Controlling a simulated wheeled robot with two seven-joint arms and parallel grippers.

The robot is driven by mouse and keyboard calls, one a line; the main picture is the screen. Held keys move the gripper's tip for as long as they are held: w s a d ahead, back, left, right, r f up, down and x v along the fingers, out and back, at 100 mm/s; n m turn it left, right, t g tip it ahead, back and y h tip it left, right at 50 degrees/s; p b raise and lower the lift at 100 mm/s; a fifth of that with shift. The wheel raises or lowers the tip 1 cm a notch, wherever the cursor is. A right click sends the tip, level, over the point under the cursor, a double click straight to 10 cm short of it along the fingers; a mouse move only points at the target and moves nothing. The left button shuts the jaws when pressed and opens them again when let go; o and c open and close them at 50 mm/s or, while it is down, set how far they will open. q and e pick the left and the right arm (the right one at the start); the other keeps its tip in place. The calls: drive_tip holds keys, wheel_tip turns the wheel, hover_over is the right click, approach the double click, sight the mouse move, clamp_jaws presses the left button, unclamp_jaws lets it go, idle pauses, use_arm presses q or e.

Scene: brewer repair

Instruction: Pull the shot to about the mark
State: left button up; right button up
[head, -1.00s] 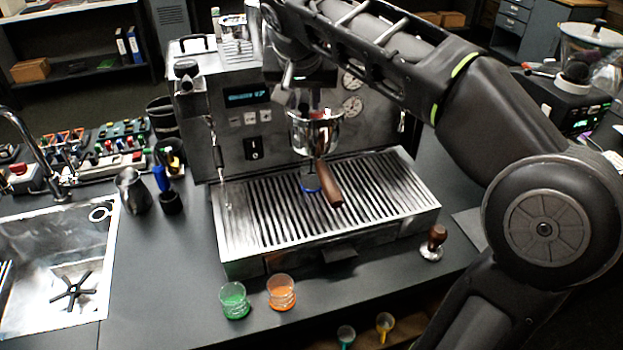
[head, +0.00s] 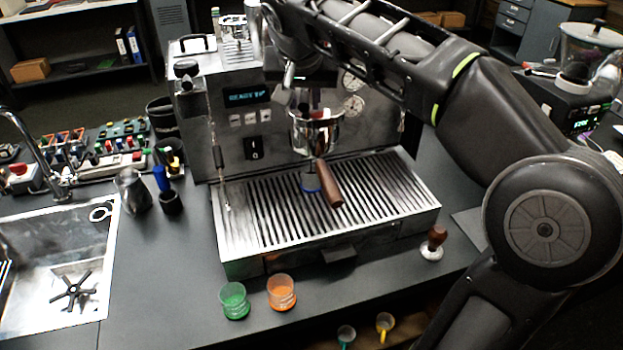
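The espresso machine (head: 230,152) stands mid-counter. Its lit display (head: 247,97) appears to begin with "READY". The portafilter (head: 317,130) is under the group, its brown handle pointing forward and down. Below it, a small glass with a blue band (head: 311,190) stands on the drip tray (head: 262,210), partly hidden by the handle. I cannot make out a mark or any coffee in it. My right arm reaches over the machine from the right; its gripper (head: 289,76) is at the machine's upper front, mostly hidden, with its fingers unclear. My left gripper is out of view.
A green glass (head: 234,300) and an orange glass (head: 281,292) stand on the front counter. A tamper (head: 433,243) stands right of the drip tray. A steel pitcher (head: 132,190) and a sink (head: 60,262) are on the left. A grinder (head: 572,95) stands at the right.

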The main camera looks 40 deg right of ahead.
sight(322, 115)
drive_tip(key=shift+s+d+f+n+b, duration=0.1)
drive_tip(key=shift+s+d+n+b, duration=0.2)
drive_tip(key=shift+d+n, duration=0.15)
drive_tip(key=shift+n+t+y, duration=0.25)
drive_tip(key=shift+t+y, duration=0.05)
drive_tip(key=shift+s+d+n+y, duration=0.4)
drive_tip(key=shift+d+n, duration=0.15)
drive_tip(key=shift+n, duration=0.15)
drive_tip(key=shift+w, duration=0.1)
drive_tip(key=shift+s+d+n+t+y, duration=0.2)
drive_tip(key=shift+d+n+t+y, duration=0.25)
drive_tip(key=shift+n, duration=0.35)
